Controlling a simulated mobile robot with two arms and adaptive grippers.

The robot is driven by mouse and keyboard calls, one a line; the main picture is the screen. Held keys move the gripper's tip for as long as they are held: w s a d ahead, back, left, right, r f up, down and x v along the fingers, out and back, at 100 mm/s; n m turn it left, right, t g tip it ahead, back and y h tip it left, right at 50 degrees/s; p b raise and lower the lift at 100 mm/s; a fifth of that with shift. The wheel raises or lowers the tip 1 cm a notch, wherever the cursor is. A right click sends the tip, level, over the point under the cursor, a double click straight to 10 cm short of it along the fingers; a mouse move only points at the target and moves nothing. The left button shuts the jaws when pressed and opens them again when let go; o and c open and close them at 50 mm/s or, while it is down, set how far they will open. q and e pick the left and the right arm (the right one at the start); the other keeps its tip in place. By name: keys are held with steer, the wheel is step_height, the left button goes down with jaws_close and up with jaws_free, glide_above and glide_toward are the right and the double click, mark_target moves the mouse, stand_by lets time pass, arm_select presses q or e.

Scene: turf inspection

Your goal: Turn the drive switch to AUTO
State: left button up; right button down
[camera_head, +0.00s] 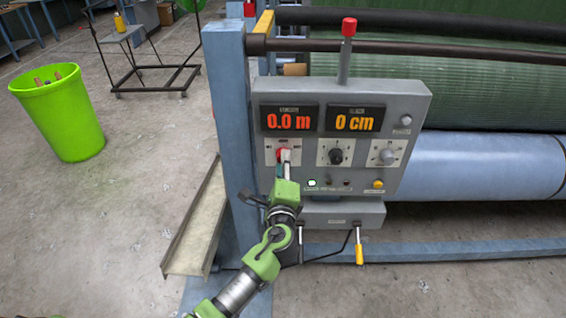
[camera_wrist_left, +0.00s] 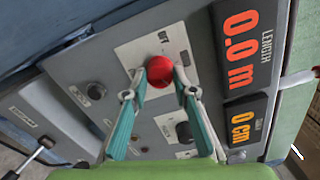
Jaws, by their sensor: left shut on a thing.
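The grey control box (camera_head: 420,110) stands at a blue post and has length displays reading 0.0 m and 0 cm. At its left is a switch with a red knob (camera_head: 282,154) on a pale label plate. My left gripper (camera_head: 285,168) reaches it from below. In the left wrist view the red knob (camera_wrist_left: 160,70) sits between the fingertips of the gripper (camera_wrist_left: 160,92), which is shut on it. The fingers partly hide the plate, and the small lettering is too blurred to read which position the switch points to. My right gripper is out of view.
Two more knobs, a black one (camera_head: 336,156) and a grey one (camera_head: 386,156), sit to the right. A red-topped lever (camera_head: 347,50) rises above. A green bin (camera_head: 60,115) stands left.

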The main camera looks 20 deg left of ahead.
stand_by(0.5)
arm_select(q)
steer(key=o, duration=1.1)
steer(key=v, duration=1.2)
